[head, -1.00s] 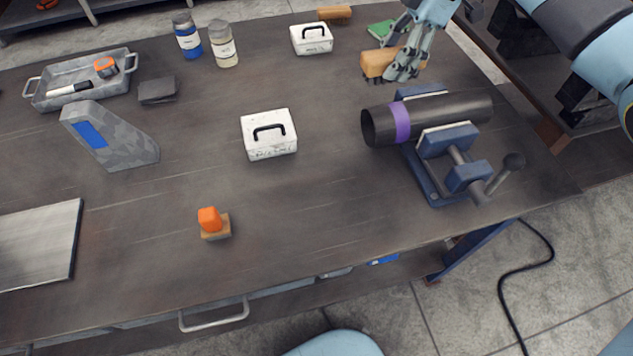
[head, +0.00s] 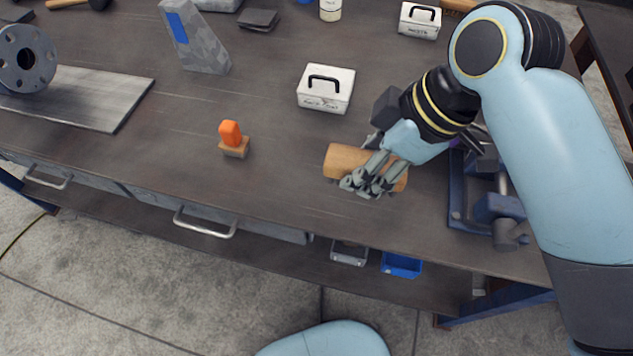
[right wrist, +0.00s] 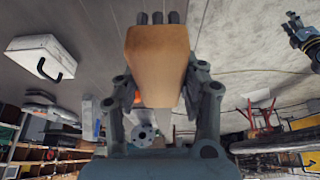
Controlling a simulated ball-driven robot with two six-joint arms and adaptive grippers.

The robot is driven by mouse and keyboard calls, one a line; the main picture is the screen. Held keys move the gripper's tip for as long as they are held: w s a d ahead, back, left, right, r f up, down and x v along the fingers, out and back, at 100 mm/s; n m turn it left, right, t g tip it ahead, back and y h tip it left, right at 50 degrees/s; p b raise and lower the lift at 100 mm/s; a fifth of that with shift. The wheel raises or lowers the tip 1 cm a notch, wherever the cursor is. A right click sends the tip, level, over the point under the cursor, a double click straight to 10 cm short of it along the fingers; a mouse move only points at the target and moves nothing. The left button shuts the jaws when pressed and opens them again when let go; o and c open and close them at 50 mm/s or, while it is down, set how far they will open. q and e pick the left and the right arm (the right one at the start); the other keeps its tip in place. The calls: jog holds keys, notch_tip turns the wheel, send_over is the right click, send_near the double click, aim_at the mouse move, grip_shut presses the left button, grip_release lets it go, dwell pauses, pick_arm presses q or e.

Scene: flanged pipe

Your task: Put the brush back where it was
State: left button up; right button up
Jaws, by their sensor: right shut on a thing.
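My right gripper (head: 372,185) is shut on the brush, a wooden block (head: 345,160), over the front part of the bench. I cannot tell whether the block touches the bench top. In the right wrist view the block (right wrist: 158,65) sits between the fingers of the gripper (right wrist: 160,100); its bristles are not clearly visible. What looks like my left gripper (right wrist: 293,20) shows small at the upper right of that view; its jaws are too small to judge.
An orange-handled piece on a wooden base (head: 234,147) stands left of the block. A white box (head: 325,97) stands behind it. The blue vise (head: 496,208) is to the right, partly hidden by my arm. Bare bench lies between the orange-handled piece and the block.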

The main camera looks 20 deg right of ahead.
aim_at(351, 169)
jog(key=shift+a+f, duration=0.5)
jog(key=shift+f, duration=0.25)
jog(key=shift+w+a+f, duration=0.25)
jog(key=shift+w+f, duration=0.2)
jog(key=shift+w, duration=0.3)
jog(key=w+f, duration=0.2)
jog(key=w, duration=0.1)
jog(key=w+a+f, duration=0.1)
jog(key=w, duration=0.1)
jog(key=w+a+f, duration=0.1)
jog(key=w+f, duration=0.1)
jog(key=w, duration=0.1)
jog(key=shift+w+a+f, duration=0.25)
jog(key=shift+w+f, duration=0.05)
notch_tip(351, 169, down, 3)
jog(key=shift+f+p, duration=0.2)
jog(key=shift+p, duration=0.2)
pick_arm(q)
jog(key=shift+w+a+r, duration=0.15)
jog(key=shift+w+r, duration=0.05)
jog(key=shift+w, duration=0.35)
jog(key=shift+w+a+r, duration=0.15)
jog(key=shift+w+r, duration=0.05)
jog(key=shift+w, duration=0.35)
pick_arm(e)
jog(key=shift+f, duration=0.3)
jog(key=shift+f, duration=0.15)
jog(key=o, duration=1.1)
jog(key=shift+o, duration=0.2)
